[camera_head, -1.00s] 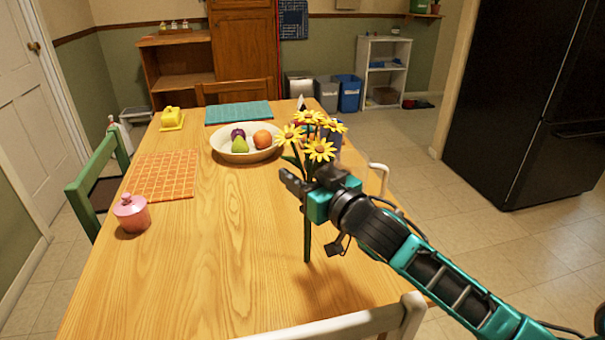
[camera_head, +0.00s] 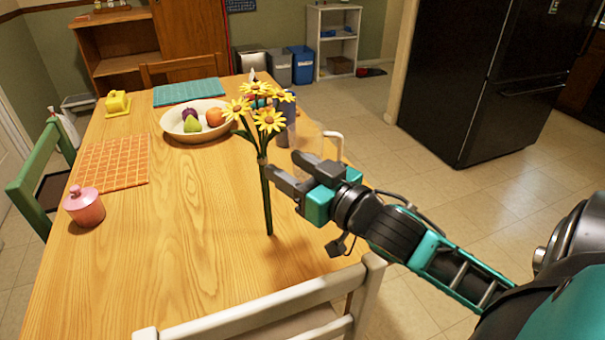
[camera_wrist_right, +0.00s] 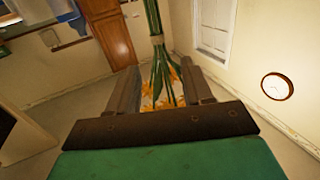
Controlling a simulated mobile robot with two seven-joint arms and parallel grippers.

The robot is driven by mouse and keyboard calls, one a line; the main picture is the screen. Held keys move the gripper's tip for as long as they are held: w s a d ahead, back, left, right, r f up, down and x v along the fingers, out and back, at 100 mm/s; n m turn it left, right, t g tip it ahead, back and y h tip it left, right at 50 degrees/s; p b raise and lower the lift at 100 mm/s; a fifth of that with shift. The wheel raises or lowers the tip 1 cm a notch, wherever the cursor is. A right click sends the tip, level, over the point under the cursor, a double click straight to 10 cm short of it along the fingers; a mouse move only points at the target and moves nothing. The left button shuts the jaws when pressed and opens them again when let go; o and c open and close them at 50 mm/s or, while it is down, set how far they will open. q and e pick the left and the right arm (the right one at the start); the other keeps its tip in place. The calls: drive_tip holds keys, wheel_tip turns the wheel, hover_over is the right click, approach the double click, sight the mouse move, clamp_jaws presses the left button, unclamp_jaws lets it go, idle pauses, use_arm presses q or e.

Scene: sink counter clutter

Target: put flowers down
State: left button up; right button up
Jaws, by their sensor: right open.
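The flowers (camera_head: 266,120) are a tied bunch of yellow blooms on long green stems. They stand upright at the right side of the wooden table. I cannot tell whether the stem ends touch the tabletop. My right gripper (camera_head: 282,165) is open, with its fingertips at the stems just below the blooms. My left gripper is not in view.
The table (camera_head: 180,240) has clear wood around the stems. A fruit bowl (camera_head: 170,128), an orange mat (camera_head: 112,165), a pink jar (camera_head: 85,207) and a teal mat (camera_head: 190,92) lie left and behind. A dark cylinder (camera_head: 287,105) stands behind the flowers. A white chair (camera_head: 270,305) is in front.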

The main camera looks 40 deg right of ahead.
drive_tip(key=shift+s+d, duration=0.2)
drive_tip(key=shift+s, duration=1.05)
